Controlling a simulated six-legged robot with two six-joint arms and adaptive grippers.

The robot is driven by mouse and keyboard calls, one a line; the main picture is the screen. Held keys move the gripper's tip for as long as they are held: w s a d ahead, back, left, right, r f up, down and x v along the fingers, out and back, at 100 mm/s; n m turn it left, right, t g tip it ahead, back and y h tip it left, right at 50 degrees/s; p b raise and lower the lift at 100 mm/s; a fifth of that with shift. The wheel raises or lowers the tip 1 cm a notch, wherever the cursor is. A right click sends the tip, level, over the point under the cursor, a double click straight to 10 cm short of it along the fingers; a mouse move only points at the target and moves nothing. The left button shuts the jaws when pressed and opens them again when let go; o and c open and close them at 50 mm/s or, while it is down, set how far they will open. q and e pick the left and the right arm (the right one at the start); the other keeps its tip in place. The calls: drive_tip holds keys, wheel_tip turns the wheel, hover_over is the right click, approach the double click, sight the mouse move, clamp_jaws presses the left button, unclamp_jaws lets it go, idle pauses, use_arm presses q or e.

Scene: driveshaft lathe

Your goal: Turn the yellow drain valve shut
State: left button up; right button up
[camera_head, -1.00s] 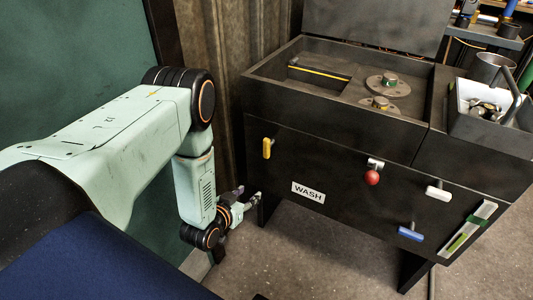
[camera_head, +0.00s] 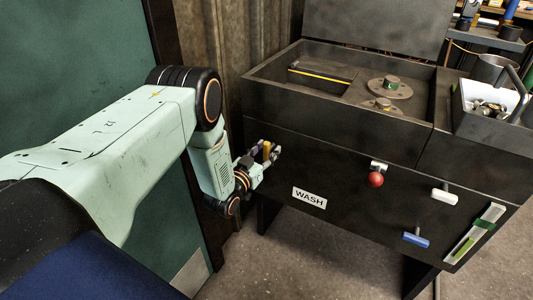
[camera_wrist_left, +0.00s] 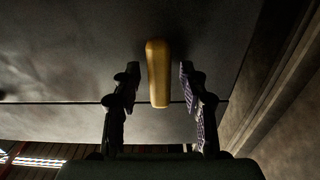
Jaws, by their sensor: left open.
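The yellow drain valve handle (camera_head: 267,150) is on the front panel of the dark wash cabinet (camera_head: 340,170), at its left side, pointing down. My left gripper (camera_head: 262,155) is at the handle with its fingers on either side of it. In the left wrist view the yellow handle (camera_wrist_left: 158,72) stands between the two open fingers of my left gripper (camera_wrist_left: 158,92), with a visible gap on each side. The fingertips overlap the handle's sides in the head view. My right gripper is not in view.
The panel also carries a red ball knob (camera_head: 376,180), a white handle (camera_head: 444,196), a blue handle (camera_head: 416,240) and a WASH label (camera_head: 309,197). A metal bin (camera_head: 490,125) of parts stands at the right. A corrugated wall (camera_head: 225,70) is close on the left.

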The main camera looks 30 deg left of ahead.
use_arm(q)
drive_tip(key=shift+w, duration=0.1)
clamp_jaws()
idle(0.4)
